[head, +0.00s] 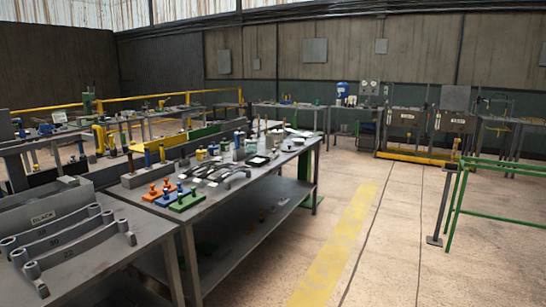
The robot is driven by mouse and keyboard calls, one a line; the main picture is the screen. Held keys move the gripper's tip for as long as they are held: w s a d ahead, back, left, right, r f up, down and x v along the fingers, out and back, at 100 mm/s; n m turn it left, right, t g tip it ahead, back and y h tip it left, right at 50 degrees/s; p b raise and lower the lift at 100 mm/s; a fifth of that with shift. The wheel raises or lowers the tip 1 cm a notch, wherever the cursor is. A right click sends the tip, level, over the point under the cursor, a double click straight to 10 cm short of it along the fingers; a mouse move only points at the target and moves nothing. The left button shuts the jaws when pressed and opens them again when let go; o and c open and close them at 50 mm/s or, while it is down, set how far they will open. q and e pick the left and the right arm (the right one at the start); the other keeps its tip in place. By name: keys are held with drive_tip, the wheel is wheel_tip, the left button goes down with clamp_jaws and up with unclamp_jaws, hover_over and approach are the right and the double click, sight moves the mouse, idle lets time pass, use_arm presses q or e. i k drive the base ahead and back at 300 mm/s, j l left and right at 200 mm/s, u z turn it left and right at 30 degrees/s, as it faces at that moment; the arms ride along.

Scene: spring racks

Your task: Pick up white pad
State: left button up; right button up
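A small flat white item with a dark border (258,161) lies on the grey workbench (232,190), about midway along it; it may be the white pad, but it is too small to be sure. Other pale flat items (298,133) lie near the far end of the same bench. Neither of my grippers shows in the head view.
Orange, blue and green blocks with pegs (187,201) and curved metal parts (215,174) sit on the nearer part of the bench. A nearer bench (125,258) holds grey spring arms (75,252). Floor with a yellow stripe (335,245) is clear to the right; a green rail (500,213) stands farther right.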

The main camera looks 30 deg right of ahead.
sight(273, 155)
drive_tip(key=i+l+z, duration=0.65)
drive_tip(key=i, duration=0.25)
drive_tip(key=i+l+z, duration=0.3)
drive_tip(key=i, duration=0.2)
drive_tip(key=i+z, duration=0.35)
drive_tip(key=i, duration=0.15)
drive_tip(key=i+u, duration=0.2)
drive_tip(key=i, duration=0.25)
drive_tip(key=i+l+u, duration=0.2)
drive_tip(key=i, duration=0.25)
drive_tip(key=i+l+u, duration=0.2)
drive_tip(key=i, duration=0.2)
drive_tip(key=i+l+u, duration=0.2)
drive_tip(key=i, duration=0.25)
